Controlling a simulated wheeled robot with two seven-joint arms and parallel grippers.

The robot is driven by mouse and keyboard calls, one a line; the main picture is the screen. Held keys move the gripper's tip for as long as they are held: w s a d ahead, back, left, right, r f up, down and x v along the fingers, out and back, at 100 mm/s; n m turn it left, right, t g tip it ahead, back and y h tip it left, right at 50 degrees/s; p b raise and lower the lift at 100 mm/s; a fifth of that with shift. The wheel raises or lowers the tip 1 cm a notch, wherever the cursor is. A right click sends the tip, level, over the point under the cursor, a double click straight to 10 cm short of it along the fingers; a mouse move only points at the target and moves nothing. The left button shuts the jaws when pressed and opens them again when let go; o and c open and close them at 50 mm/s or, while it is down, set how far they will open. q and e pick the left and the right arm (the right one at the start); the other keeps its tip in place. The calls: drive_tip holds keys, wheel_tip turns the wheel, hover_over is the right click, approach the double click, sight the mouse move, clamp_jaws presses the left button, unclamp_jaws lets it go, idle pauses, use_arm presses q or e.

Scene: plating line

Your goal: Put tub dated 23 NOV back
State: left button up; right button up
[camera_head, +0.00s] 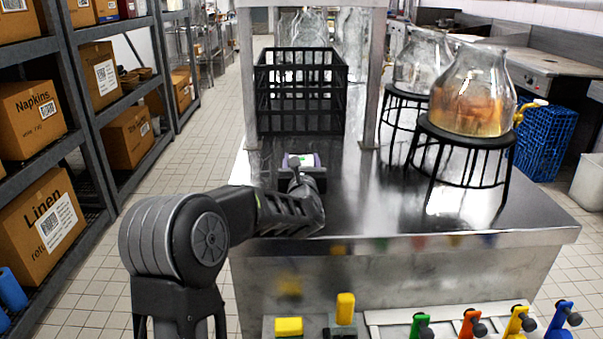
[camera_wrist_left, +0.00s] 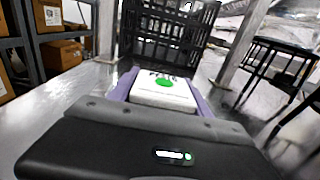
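A small white tub (camera_wrist_left: 163,94) with a green oval and dark print shows in the left wrist view, just ahead of my gripper. The print is too blurred to read a date. Purple pieces, which look like finger pads, lie against both its sides. My left gripper (camera_head: 304,162) is over the steel counter in front of the black crate, and appears shut on the tub. In the head view only a little white, green and purple shows past the gripper. Whether the tub touches the counter is hidden. My right gripper is in neither view.
The black slatted crate (camera_head: 300,92) stands on the steel counter (camera_head: 385,190) behind the tub, between metal posts. Glass jars (camera_head: 473,92) on black stands (camera_head: 480,146) are at right. Coloured handled items line the near edge. Shelves with boxes (camera_head: 40,220) are left.

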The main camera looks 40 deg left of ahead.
use_arm(q)
clamp_jaws()
wheel_tip(320, 180, up, 10)
drive_tip(key=shift+r+p, duration=0.1)
drive_tip(key=shift+p, duration=0.35)
idle(0.4)
idle(0.5)
